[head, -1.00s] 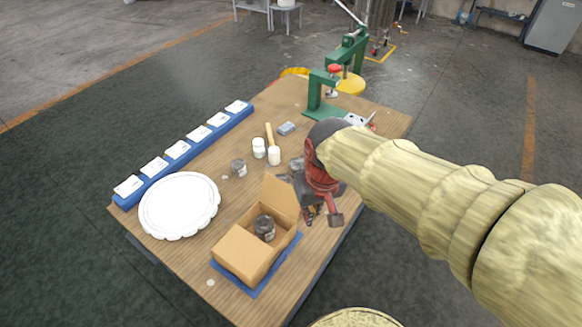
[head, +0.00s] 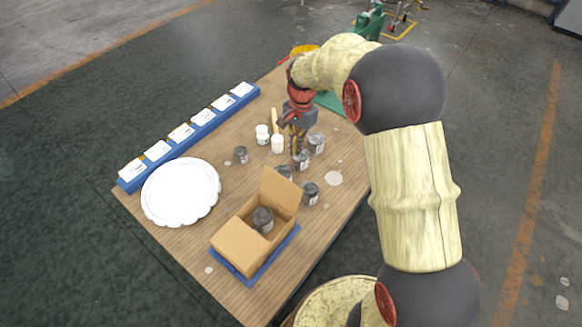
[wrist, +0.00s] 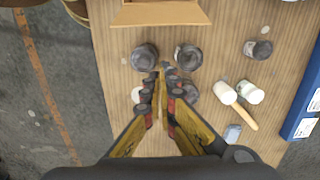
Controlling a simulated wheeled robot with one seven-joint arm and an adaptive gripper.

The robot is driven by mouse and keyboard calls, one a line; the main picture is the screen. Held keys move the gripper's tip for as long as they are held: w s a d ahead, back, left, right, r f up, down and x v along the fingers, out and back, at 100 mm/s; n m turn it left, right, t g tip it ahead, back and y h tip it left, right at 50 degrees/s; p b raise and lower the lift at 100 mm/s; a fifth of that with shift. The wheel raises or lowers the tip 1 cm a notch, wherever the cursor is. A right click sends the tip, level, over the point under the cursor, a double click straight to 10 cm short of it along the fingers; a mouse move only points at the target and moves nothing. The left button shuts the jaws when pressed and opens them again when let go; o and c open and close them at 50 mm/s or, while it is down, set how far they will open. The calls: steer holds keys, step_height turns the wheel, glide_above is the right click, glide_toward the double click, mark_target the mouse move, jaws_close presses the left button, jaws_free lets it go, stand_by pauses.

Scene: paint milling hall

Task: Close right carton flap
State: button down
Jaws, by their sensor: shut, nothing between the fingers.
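An open cardboard carton (head: 240,247) sits on a blue mat (head: 285,243) near the table's front edge, with a dark jar (head: 262,219) inside it. One flap (head: 280,190) stands up at the carton's back right side. In the wrist view, part of the carton's flap (wrist: 160,15) shows at the top edge. My gripper (head: 298,152) is beyond the carton, above several dark jars and apart from the flap. In the wrist view my gripper (wrist: 163,68) has its fingertips together, with dark jars on both sides.
Dark jars (head: 309,192) stand just behind the carton. A white scalloped plate (head: 180,192) lies left of the carton. A blue rack with white cards (head: 190,133) lines the left edge.

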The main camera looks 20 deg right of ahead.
steer(key=f, duration=0.1)
glide_toward(280, 190)
steer(key=w+d+f, duration=0.1)
steer(key=f, duration=0.1)
steer(key=w+d+f, duration=0.1)
steer(key=d+f, duration=0.1)
steer(key=shift+w+d, duration=0.2)
steer(key=shift+d, duration=0.15)
